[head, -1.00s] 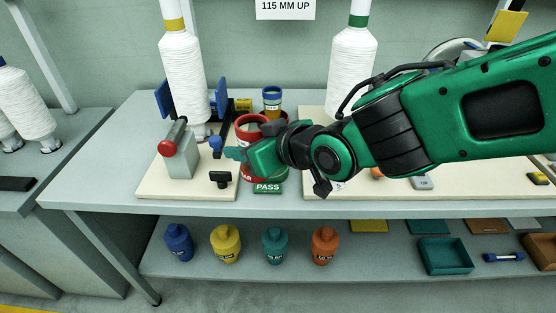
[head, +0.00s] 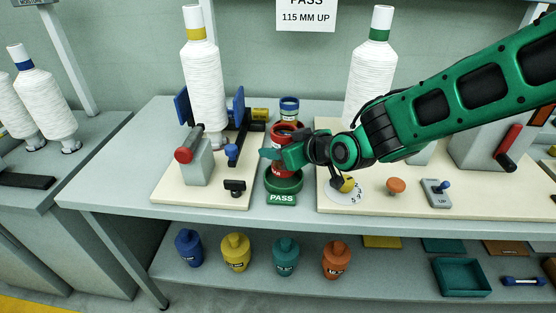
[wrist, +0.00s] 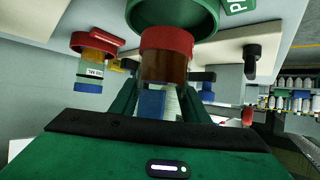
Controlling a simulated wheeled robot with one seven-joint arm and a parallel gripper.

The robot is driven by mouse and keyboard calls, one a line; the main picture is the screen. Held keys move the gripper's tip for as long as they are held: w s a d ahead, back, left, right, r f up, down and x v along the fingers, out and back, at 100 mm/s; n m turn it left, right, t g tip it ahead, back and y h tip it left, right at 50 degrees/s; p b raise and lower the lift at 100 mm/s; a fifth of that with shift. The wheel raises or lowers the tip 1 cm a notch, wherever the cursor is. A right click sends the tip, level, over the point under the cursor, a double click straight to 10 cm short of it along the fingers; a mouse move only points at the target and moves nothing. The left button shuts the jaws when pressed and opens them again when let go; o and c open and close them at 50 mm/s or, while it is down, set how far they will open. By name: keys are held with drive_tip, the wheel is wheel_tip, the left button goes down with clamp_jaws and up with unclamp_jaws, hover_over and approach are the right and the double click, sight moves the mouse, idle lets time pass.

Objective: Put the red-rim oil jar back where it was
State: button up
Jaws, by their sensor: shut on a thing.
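My gripper (head: 272,153) is shut on the red-rim oil jar (head: 283,172) and holds it upright, with its red lower band over the green dish marked PASS (head: 283,198). In the wrist view the jar (wrist: 165,65) shows brown oil and a red base band between my fingers (wrist: 160,105), and the base overlaps the green dish's ring (wrist: 205,22). I cannot tell whether the base touches the dish. My gripper hides the jar's middle in the head view.
A blue-rim jar (head: 289,103) stands just behind; the wrist view shows it (wrist: 88,87) in a red ring (wrist: 95,42). A board with a red-knobbed grey block (head: 196,160) is left; a board with an orange button (head: 396,185) is right. Lidded pots (head: 236,252) stand on the lower shelf.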

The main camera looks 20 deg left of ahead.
drive_tip(key=shift+f, duration=1.95)
drive_tip(key=o, duration=1.3)
drive_tip(key=shift+f, duration=0.1)
drive_tip(key=shift+c, duration=0.2)
drive_tip(key=shift+s+d+r, duration=0.1)
drive_tip(key=shift+d+r, duration=0.1)
drive_tip(key=shift+r, duration=0.05)
drive_tip(key=v, duration=1.1)
drive_tip(key=shift+d, duration=0.2)
drive_tip(key=shift+s+r, duration=0.1)
drive_tip(key=shift+s, duration=0.05)
